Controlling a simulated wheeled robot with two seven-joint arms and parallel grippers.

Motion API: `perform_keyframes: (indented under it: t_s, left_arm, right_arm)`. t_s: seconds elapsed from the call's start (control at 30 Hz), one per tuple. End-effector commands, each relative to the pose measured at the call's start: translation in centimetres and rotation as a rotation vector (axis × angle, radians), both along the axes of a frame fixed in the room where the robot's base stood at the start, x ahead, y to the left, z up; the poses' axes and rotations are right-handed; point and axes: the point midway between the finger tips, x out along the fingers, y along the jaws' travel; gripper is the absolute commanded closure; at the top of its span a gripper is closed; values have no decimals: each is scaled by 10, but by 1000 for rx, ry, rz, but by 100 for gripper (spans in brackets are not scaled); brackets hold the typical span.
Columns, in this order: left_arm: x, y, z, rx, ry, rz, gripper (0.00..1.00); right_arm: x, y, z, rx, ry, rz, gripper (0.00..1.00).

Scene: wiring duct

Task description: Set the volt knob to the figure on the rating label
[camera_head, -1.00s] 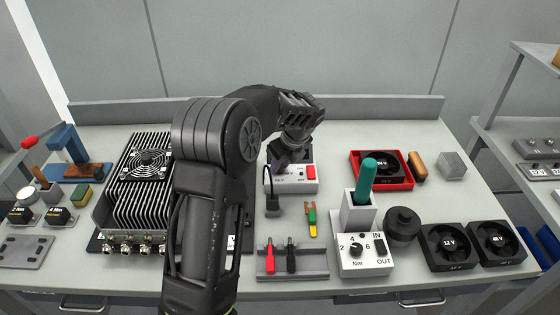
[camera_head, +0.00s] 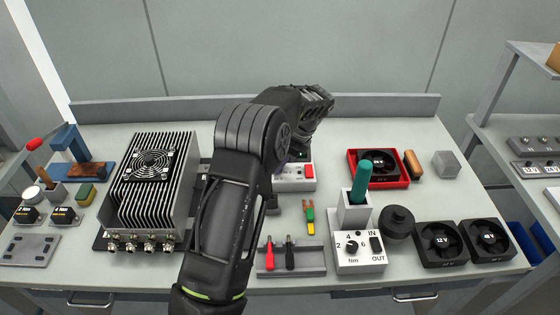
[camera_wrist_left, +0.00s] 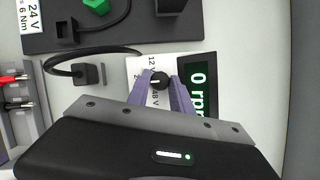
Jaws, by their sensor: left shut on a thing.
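The volt knob (camera_wrist_left: 159,80) is a small black dial with a white mark, on a white panel (camera_wrist_left: 136,66). "12 V" and "48 V" print shows beside it in the left wrist view; other figures are hidden or unclear. My left gripper (camera_wrist_left: 160,84) has its two purple fingers shut on the knob, one on each side. The white mark points roughly left in that view. The rating label (camera_wrist_left: 28,14), cut by the frame edge, reads "24 V". A display (camera_wrist_left: 197,92) beside the knob reads "0 rpm".
The knob's white box (camera_head: 309,178) with a red switch stands at mid-bench. Left of my arm is the finned heatsink unit (camera_head: 150,205). To the right are a red fan tray (camera_head: 408,180), a torque-setting box (camera_head: 360,262) and loose fans (camera_head: 440,243).

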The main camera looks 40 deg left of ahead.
Motion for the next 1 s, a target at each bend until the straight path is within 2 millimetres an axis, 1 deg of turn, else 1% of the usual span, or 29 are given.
perform_keyframes:
  t_s: [0.33,0.37,0.6,0.87,1.0]
  left_arm:
    - [0,1,0,2,-2,3,100]
    - [0,1,0,2,-2,3,72]
    - [0,1,0,0,-1,3,52]
    - [0,0,0,0,-1,2,52]
    - [2,-3,7,0,-3,1,52]
  right_arm:
    - [0,0,0,0,0,0,50]
    - [0,0,0,0,0,0,50]
    - [0,0,0,0,0,0,50]
    - [0,0,0,0,0,0,50]
    - [0,0,-2,1,-1,1,50]
